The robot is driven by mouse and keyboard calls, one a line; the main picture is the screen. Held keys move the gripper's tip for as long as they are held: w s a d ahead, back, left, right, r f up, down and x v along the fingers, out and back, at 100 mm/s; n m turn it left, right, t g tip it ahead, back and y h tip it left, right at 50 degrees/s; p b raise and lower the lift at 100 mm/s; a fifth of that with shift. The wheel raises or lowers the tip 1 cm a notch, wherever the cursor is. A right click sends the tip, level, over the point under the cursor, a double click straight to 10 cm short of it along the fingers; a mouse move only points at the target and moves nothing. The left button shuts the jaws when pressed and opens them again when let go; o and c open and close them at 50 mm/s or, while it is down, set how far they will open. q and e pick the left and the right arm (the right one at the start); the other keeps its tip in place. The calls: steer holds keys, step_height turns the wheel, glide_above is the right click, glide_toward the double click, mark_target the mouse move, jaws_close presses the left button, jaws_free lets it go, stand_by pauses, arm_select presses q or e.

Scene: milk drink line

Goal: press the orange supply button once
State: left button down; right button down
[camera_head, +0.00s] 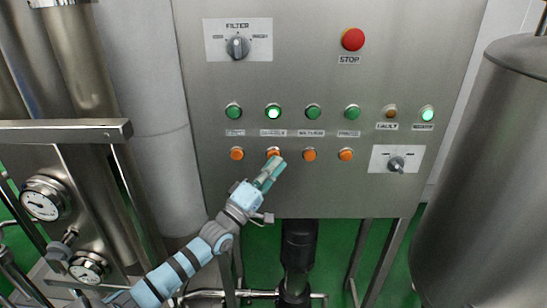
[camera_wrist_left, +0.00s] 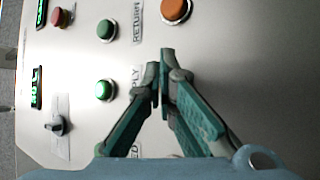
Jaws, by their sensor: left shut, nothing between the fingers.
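The orange button (camera_head: 273,152) second from the left in the lower row sits directly below the lit green button (camera_head: 273,112). My left gripper (camera_head: 275,165) is shut and empty, its fingertips at this orange button's lower edge in the picture. Whether they touch it I cannot tell. In the left wrist view the closed fingertips (camera_wrist_left: 162,62) cover the panel beside the label ending in "PLY" (camera_wrist_left: 134,78) and the lit green button (camera_wrist_left: 103,90). The orange button of that pair is hidden behind the fingers there. My right gripper is not in view.
Other orange buttons (camera_head: 309,154) stand close on both sides; one by the "RETURN" label shows in the wrist view (camera_wrist_left: 175,10). A red STOP button (camera_head: 353,39) and a filter knob (camera_head: 237,47) are above. A steel tank (camera_head: 480,170) stands right.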

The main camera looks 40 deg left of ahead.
arm_select(q)
steer(key=shift+w+a+b, duration=0.2)
steer(key=shift+w+b, duration=0.1)
steer(key=shift+b, duration=0.1)
stand_by(0.3)
steer(key=shift+s+d+p, duration=0.5)
steer(key=shift+s+p, duration=0.2)
steer(key=shift+p, duration=0.2)
steer(key=s+d+p, duration=0.1)
steer(key=s+p, duration=0.1)
steer(key=s+d+p, duration=0.2)
stand_by(0.3)
